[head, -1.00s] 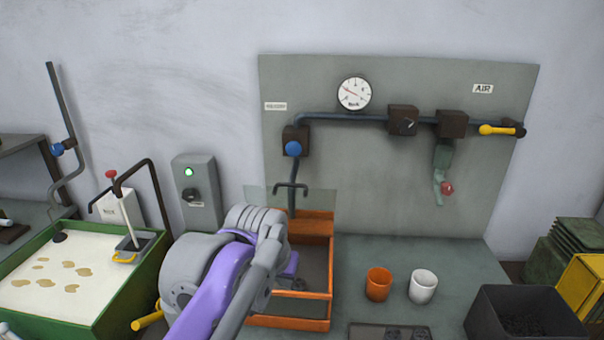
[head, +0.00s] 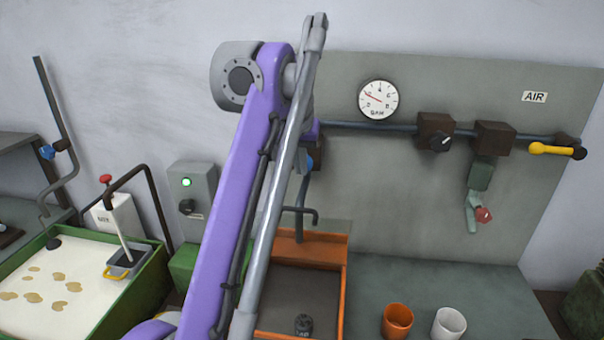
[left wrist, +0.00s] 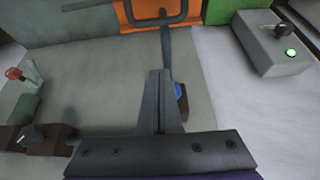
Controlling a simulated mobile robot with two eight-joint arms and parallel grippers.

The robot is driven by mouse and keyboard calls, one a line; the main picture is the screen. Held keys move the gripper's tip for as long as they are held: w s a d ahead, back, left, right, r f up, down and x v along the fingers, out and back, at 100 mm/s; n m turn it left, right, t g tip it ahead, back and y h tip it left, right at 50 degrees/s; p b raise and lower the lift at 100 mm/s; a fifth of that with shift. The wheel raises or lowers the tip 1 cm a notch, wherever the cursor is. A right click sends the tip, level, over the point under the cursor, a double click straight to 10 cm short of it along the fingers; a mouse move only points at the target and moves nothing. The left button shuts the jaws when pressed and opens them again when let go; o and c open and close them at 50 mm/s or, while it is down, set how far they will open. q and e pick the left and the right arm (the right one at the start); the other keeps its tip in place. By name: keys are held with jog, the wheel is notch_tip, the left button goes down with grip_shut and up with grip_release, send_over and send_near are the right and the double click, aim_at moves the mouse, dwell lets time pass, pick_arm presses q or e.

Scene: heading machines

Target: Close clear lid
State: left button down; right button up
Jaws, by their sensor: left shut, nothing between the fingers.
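The clear lid (head: 335,226) is a faint see-through pane standing up at the back of the orange box (head: 345,290) in the head view. Most of it is hidden behind my left arm. The box is open on top, with a small dark object (head: 303,325) inside. In the left wrist view, my left gripper (left wrist: 160,75) is shut and empty, in front of the grey panel by the blue knob (left wrist: 181,91). The orange box (left wrist: 187,22) is at that view's top edge. In the head view my raised arm hides the fingers. My right gripper is not in view.
The grey panel (head: 400,200) carries a gauge (head: 378,99) and valves. An orange cup (head: 397,321) and a white cup (head: 449,324) stand right of the box. A green-rimmed tank (head: 150,280) is at left.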

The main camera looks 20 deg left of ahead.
aim_at(299, 234)
pick_arm(q)
notch_tip(299, 234, down, 8)
jog(key=b, duration=0.3)
jog(key=shift+f, duration=0.15)
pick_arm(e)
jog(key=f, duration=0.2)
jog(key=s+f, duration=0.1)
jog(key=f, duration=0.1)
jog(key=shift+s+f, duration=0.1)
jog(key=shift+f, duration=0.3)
pick_arm(q)
jog(key=shift+s, duration=0.1)
jog(key=shift+s+a+b, duration=0.1)
jog(key=shift+b, duration=0.2)
